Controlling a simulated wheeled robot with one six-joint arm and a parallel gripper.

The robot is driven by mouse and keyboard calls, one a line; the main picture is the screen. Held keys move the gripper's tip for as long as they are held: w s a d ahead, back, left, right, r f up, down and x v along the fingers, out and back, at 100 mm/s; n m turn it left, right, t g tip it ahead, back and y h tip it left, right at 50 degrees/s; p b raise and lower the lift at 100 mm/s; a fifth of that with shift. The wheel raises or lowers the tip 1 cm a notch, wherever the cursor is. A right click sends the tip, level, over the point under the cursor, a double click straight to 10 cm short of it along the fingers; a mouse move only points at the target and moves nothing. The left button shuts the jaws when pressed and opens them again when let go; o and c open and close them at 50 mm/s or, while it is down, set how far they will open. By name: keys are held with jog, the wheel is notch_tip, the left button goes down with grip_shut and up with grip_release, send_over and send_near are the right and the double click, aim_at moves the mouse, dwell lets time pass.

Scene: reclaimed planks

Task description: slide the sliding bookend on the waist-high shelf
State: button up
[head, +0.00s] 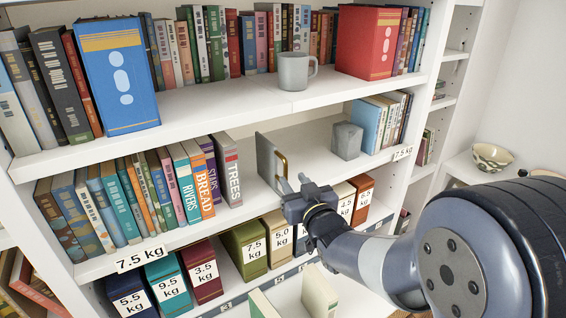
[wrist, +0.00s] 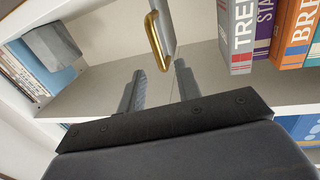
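The sliding bookend (head: 268,162) is a grey upright plate with a brass handle (head: 282,167) on its right side. It stands on the waist-high shelf (head: 240,222), with a gap between it and the row of books ending in the TREES book (head: 228,172). In the wrist view the brass handle (wrist: 156,42) and plate (wrist: 168,15) are just beyond my fingertips. My gripper (head: 293,182) is open and empty at the shelf's front edge, in front of the bookend. In the wrist view my gripper (wrist: 160,75) has its fingers apart, and neither visibly touches the handle.
A grey block (head: 347,141) stands on the same shelf to the right, beside more books (head: 368,122). Bare shelf lies on both sides of the bookend. A mug (head: 294,72) is on the shelf above. Weight-labelled boxes (head: 244,250) stand below.

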aim_at(286, 171)
jog(key=p+x, duration=0.2)
jog(key=x, duration=0.6)
jog(key=shift+w, duration=0.2)
jog(key=shift+c, duration=0.4)
grip_shut()
